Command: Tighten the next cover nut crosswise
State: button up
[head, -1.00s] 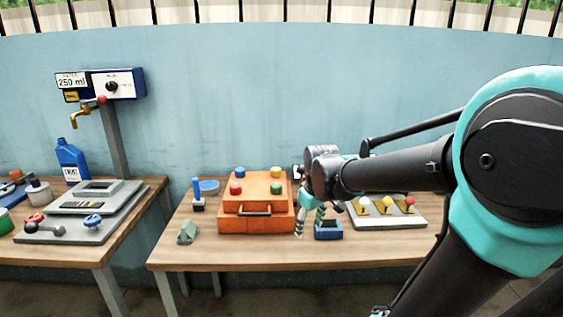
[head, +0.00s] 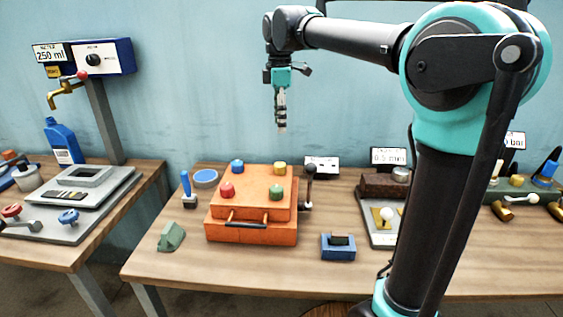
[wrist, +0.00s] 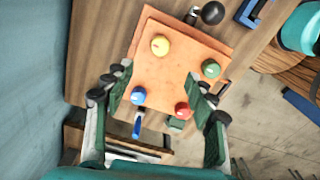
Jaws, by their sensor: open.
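An orange box with a square cover (head: 252,196) stands on the middle table. Several coloured cover nuts sit at its corners: blue (head: 237,166) back left, yellow (head: 280,168) back right, red (head: 227,190) front left, green (head: 276,192) front right. In the wrist view the cover lies below me, with the yellow nut (wrist: 160,45), green nut (wrist: 210,68), blue nut (wrist: 138,96) and red nut (wrist: 182,110) visible between and beside my fingers. My gripper (head: 281,128) hangs fingers down, well above the back right of the cover. It is open and empty (wrist: 158,105), touching nothing.
A dark lever with a round knob (head: 309,172) stands at the box's right side. A blue block (head: 338,246) is at the front right, a green wedge (head: 171,236) at the left, a blue-handled tool (head: 188,190) behind it. The front table edge is mostly clear.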

aim_at(280, 164)
notch_tip(280, 164, down, 14)
jog(key=shift+f, duration=0.2)
dwell(0.4)
jog(key=c, duration=1.2)
